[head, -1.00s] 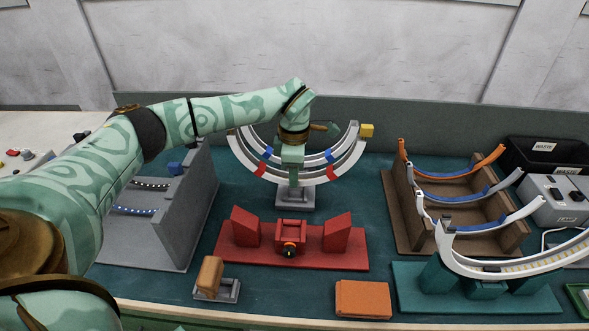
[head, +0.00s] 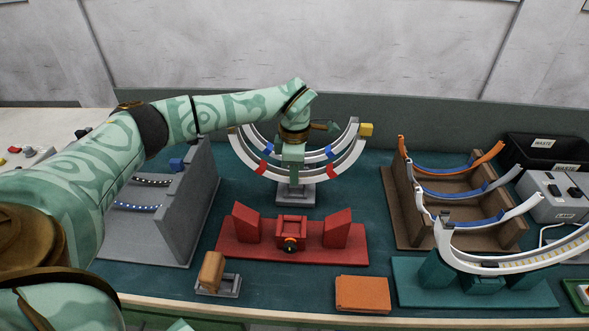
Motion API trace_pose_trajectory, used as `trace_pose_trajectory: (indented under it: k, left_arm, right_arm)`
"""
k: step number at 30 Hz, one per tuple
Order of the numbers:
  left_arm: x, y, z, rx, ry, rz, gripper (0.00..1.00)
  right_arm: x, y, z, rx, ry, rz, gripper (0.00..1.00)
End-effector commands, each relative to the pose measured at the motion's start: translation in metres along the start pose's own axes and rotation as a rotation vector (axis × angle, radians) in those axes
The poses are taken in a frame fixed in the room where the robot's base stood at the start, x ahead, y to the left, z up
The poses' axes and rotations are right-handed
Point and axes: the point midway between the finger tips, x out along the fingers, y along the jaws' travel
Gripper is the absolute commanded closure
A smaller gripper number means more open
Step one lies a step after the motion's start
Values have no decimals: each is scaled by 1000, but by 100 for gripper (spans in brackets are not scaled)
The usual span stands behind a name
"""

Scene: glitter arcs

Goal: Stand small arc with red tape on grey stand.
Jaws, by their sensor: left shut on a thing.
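The small pale arc with red tape (head: 262,169) hangs with its ends up at the centre, low at its middle. My left gripper (head: 294,172) is shut on it at mid-span, and the fingers hide the grip. A second arc with blue tape (head: 329,152) shows just above and inside it. The grey stand (head: 296,193) is directly below the gripper. Whether the red-taped arc touches the stand cannot be told. My right gripper is not in view.
A red fixture (head: 265,250) stands in front of the stand. A grey rack (head: 190,215) is at left, a brown rack (head: 410,225) with several arcs at right. An orange block (head: 362,294) lies in front.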

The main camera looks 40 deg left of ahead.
Motion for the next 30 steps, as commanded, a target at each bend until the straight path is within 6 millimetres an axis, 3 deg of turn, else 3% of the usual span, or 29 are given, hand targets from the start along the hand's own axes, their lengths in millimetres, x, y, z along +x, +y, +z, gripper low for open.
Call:
trace_pose_trajectory:
  k: [30]
  left_arm:
    - [9, 0, 0, 1, -1, 0, 99]
  right_arm:
    - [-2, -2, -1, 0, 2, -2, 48]
